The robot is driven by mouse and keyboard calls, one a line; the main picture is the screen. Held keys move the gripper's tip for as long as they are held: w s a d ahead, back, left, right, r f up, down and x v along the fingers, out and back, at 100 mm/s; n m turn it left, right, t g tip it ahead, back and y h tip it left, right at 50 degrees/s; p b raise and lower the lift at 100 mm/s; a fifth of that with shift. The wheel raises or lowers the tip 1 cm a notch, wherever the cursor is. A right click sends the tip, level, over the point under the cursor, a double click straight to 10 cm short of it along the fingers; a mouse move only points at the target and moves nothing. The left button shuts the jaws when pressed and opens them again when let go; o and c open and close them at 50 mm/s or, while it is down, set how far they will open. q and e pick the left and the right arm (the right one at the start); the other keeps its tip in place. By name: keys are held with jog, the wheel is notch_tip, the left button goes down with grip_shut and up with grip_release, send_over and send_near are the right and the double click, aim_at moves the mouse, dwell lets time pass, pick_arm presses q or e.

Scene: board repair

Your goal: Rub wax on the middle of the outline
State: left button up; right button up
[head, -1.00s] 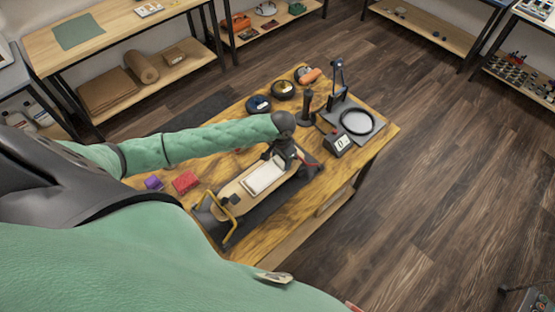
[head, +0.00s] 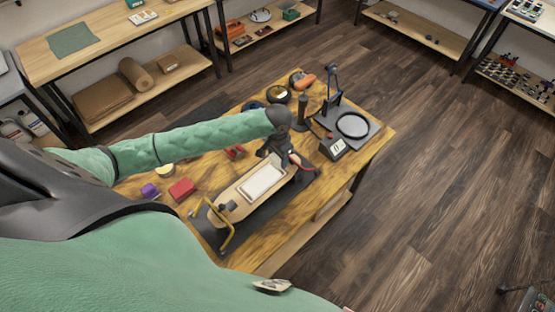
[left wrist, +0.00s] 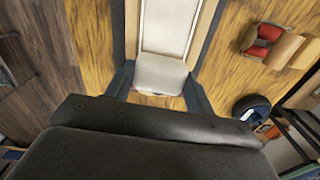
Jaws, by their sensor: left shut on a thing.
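The long pale wooden board (head: 232,204) lies on a dark mat on the workbench, with a white rectangular patch (head: 261,180) on its top. It also shows in the left wrist view, with the white patch (left wrist: 167,25) running away from my gripper. My left gripper (head: 279,152) is over the far end of the board. In the left wrist view my left gripper (left wrist: 160,88) is shut on a whitish block (left wrist: 160,72), probably the wax. I cannot tell whether the block touches the board. My right gripper is not in view.
A yellow-framed tool (head: 230,238) is at the board's near end. A red block (head: 182,189) and a purple block (head: 150,191) lie left of it. A digital-display device (head: 333,148) and a stand with a round plate (head: 352,125) are beyond, at right.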

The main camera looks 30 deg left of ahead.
pick_arm(q)
jog(key=shift+r, duration=0.55)
jog(key=shift+r, duration=0.1)
jog(key=shift+r, duration=1.4)
